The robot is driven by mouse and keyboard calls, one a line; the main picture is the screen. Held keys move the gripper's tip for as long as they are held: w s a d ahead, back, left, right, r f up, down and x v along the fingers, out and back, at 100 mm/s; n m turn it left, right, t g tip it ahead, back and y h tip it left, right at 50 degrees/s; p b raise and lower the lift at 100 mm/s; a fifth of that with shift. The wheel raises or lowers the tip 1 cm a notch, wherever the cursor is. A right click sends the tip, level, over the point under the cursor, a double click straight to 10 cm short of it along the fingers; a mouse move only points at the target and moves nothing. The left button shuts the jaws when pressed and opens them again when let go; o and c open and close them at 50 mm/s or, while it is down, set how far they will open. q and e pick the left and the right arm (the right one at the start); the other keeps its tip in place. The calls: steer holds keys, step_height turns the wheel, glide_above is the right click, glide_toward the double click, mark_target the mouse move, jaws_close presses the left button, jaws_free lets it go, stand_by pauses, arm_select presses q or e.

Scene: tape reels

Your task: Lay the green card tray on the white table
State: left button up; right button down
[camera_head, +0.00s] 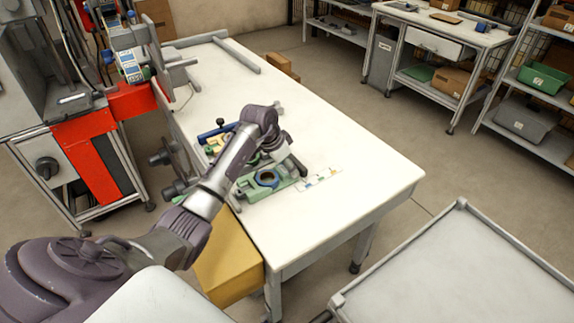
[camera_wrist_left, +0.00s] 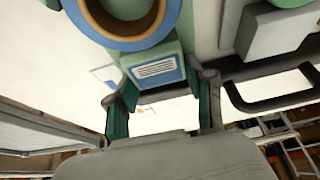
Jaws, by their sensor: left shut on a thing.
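The green card tray (camera_head: 286,190) is at the middle of the white table (camera_head: 345,205), at or close above its top; I cannot tell if it touches. A blue ring-shaped reel (camera_head: 267,178) sits on it. My left gripper (camera_head: 290,172) reaches down over it from the arm and hides part of it. In the left wrist view the gripper's teal fingers (camera_wrist_left: 162,105) stand on both sides of the tray's labelled green end (camera_wrist_left: 155,66), shut on it. The blue reel with a tan inner ring (camera_wrist_left: 128,25) shows above that end. My right gripper is out of view.
Small coloured cards (camera_head: 320,180) lie right of the tray. A blue dark-ended part (camera_head: 215,131) and other parts lie behind my wrist. A yellow box (camera_head: 229,262) is beside the table's near left end. The table's right side is clear.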

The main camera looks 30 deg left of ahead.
arm_select(q)
steer(key=o, duration=1)
steer(key=shift+o, duration=1.4)
steer(key=v, duration=1.2)
